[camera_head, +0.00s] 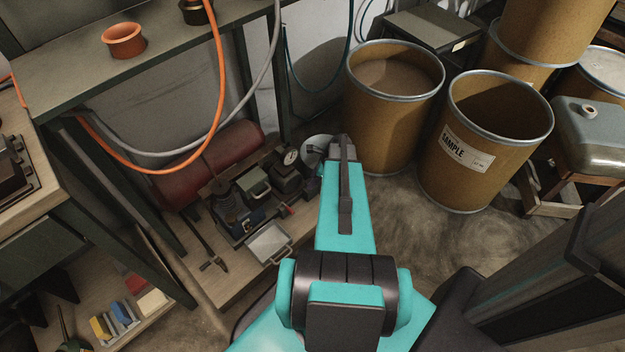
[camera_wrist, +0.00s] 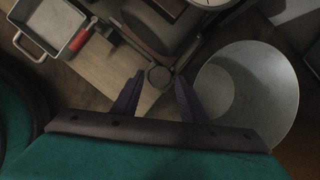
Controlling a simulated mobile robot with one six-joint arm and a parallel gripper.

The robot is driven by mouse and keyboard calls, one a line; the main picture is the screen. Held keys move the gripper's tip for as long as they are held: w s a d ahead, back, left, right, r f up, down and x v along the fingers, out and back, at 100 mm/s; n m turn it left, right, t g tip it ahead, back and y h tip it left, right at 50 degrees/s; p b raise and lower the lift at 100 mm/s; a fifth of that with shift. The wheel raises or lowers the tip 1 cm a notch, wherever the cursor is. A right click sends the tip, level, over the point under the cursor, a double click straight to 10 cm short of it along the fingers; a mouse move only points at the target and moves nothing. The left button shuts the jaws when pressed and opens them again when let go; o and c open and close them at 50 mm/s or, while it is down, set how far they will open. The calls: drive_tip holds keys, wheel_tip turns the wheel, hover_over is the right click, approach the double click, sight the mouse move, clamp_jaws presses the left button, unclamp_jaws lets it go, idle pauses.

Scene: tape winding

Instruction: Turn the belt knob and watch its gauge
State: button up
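In the wrist view my gripper (camera_wrist: 159,79) is open, its two dark fingers spread. A small dark round knob (camera_wrist: 160,77) shows between the fingertips; I cannot tell whether they are level with it or above it. No contact is visible. A pale round gauge face (camera_wrist: 210,2) is cut off at the top edge. In the head view the gauge (camera_head: 291,157) sits on the dark machine (camera_head: 287,180), just left of my arm's end. Its needle is too small to read. My arm hides the knob and my fingers in the head view.
A round metal bucket (camera_wrist: 265,85) stands close right of my fingers. A metal tray (camera_wrist: 55,28) and a red-handled tool (camera_wrist: 80,40) lie left. The machine rests on a low wooden platform (camera_head: 228,285). Brown drums (camera_head: 390,125) stand to the right. An orange hose (camera_head: 215,110) hangs at left.

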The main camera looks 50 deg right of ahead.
drive_tip(key=p+v, duration=0.2)
drive_tip(key=v, duration=1.1)
idle(1.1)
